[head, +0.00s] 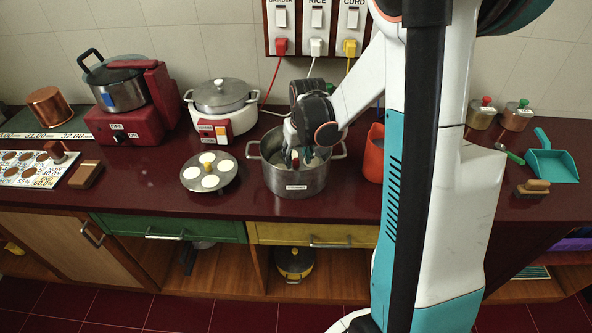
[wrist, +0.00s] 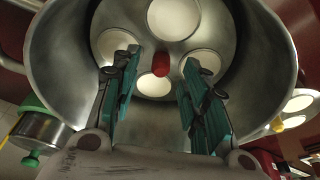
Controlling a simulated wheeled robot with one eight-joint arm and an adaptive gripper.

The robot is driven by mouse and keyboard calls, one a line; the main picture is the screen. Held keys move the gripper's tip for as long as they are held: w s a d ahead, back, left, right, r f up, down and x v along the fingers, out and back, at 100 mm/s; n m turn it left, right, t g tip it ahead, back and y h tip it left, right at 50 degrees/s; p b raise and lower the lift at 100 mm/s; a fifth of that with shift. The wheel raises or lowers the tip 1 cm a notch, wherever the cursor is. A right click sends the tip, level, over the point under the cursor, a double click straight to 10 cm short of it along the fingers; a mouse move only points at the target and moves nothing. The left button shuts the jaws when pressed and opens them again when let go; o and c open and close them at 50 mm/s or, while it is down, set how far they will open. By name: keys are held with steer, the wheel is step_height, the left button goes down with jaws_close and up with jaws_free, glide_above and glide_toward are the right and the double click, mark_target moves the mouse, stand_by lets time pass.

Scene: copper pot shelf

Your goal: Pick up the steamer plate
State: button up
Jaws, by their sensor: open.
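A steel pot (head: 296,182) with two side handles stands on the counter; its wall also fills much of the wrist view (wrist: 60,60). Inside it lies a round steamer plate (wrist: 205,25) with several white round cakes and a red knob (wrist: 161,67) at its middle. My gripper (head: 301,157) points down into the pot. In the wrist view my gripper (wrist: 158,75) is open, its teal fingers on either side of the red knob and apart from it. A second plate with white cakes (head: 222,183) and an orange-yellow knob lies on the counter left of the pot.
A white cooker (head: 222,104) with a lidded pot stands behind the second plate. An orange container (head: 373,155) stands close to the pot's right. A red cord (head: 272,95) hangs from wall sockets behind.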

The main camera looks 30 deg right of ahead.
steer(key=shift+x, duration=1.05)
jaws_close()
steer(key=shift+r, duration=0.1)
